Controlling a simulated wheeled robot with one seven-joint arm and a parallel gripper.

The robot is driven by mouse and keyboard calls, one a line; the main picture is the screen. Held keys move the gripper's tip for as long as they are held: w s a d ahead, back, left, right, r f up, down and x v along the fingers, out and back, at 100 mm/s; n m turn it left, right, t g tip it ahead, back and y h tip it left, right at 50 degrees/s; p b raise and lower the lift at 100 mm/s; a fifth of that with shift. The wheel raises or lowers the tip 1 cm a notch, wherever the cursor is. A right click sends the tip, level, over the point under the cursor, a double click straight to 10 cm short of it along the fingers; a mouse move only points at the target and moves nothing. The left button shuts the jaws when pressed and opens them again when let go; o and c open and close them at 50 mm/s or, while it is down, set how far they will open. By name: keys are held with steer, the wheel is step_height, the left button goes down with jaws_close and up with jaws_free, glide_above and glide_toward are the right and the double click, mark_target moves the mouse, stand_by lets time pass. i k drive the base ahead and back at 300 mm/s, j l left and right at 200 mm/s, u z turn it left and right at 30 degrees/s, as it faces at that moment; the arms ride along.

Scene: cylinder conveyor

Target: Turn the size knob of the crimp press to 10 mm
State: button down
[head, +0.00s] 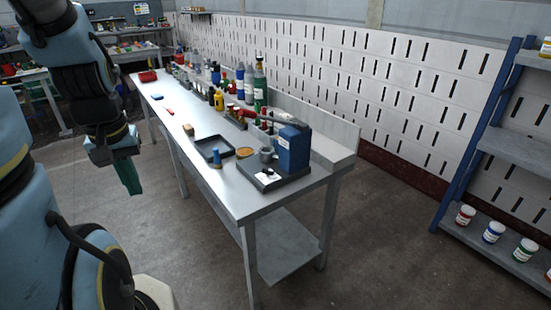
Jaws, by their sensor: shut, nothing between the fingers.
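The crimp press (292,150) stands at the near right end of the long steel workbench. It has a blue upright body on a dark grey base, with a grey round part at its left side. A small white plate with a dark spot, perhaps the size knob (268,174), shows on the front of the base. Its marks and setting are too small to read. My gripper (133,188) hangs at the left, in front of the bench and well apart from the press. Its green fingers point down, and they are shut and empty.
A shelf rack (495,262) with jars stands at the right. The floor before the bench is clear.

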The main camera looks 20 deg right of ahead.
mark_target(267, 172)
steer(key=i+l+u, duration=0.35)
steer(key=u, duration=0.15)
steer(key=i+l+u, duration=0.2)
steer(key=l+u, duration=0.25)
